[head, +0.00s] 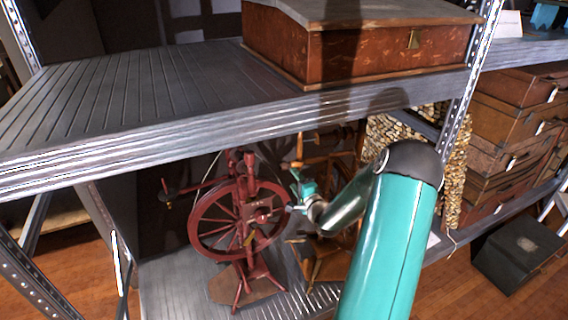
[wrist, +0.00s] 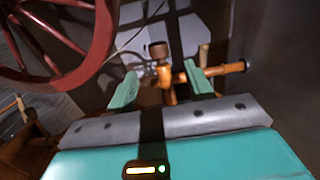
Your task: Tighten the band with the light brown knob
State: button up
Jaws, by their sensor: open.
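A light brown wooden knob piece (wrist: 164,75) with a darker cap shows in the wrist view, joined to a horizontal wooden bar (wrist: 228,69). I cannot tell which part is the tightening knob. In the head view this wood (head: 299,150) rises on a brown spinning wheel behind my arm. My gripper (wrist: 163,86), also in the head view (head: 303,187), is open; in the wrist view its teal fingers appear on either side of the wooden piece. Contact cannot be told. The band is not clearly visible, and my arm hides part of the brown wheel.
A dark red spinning wheel (head: 238,220) stands close on the left, its rim (wrist: 66,45) near my gripper in the wrist view. A metal shelf (head: 130,95) with a red-brown box (head: 370,52) lies overhead. Stacked cases (head: 515,120) stand at right.

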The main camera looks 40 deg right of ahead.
aim_at(281, 163)
jog(key=x, duration=1.1)
jog(key=shift+w, duration=0.35)
jog(key=shift+c, duration=0.4)
jog(key=c, duration=0.9)
